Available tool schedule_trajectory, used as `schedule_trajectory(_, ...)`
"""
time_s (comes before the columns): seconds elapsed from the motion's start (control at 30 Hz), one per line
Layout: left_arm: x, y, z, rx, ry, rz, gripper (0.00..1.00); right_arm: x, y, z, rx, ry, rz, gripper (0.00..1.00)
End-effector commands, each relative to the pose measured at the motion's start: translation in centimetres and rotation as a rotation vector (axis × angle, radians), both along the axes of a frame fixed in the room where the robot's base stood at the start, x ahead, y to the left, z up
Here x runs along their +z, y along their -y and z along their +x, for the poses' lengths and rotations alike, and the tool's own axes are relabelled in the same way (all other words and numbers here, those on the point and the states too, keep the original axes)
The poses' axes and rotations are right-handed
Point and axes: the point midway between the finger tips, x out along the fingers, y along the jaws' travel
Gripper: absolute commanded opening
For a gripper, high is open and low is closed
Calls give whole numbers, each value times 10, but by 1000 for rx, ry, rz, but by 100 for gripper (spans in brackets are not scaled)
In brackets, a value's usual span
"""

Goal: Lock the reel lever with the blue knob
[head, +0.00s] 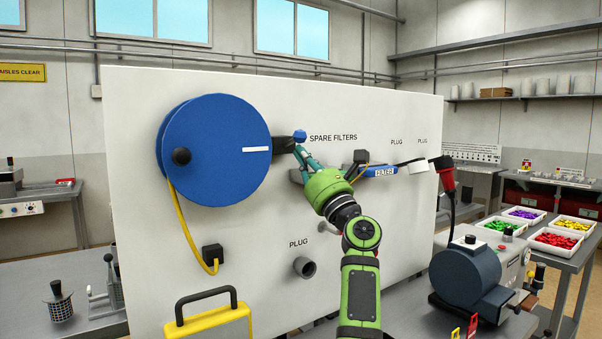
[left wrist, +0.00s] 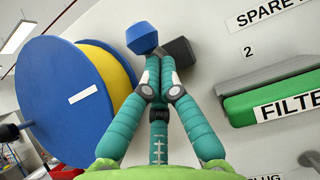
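The blue knob (head: 300,136) sits at the outer end of the black reel lever (head: 284,146), just right of the large blue reel (head: 215,150) on the white panel. My left gripper (head: 300,152) is right below the knob, its teal fingers pointing up at it. In the left wrist view, the fingers (left wrist: 158,72) are closed together, with the tips just below the blue knob (left wrist: 142,38) and in front of the black lever (left wrist: 180,52). I cannot tell whether they touch the knob or lever. My right gripper is not in view.
A yellow cable (head: 184,225) hangs from the reel.

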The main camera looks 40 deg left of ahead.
Motion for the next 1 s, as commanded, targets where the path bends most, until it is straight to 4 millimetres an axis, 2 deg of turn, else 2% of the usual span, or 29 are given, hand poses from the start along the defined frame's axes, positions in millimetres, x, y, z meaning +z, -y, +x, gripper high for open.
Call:
schedule_trajectory(0.5,22,3,-1,-2,3,8,0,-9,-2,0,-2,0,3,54)
schedule_trajectory(1.0,27,2,-3,7,3,16,0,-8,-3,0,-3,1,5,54)
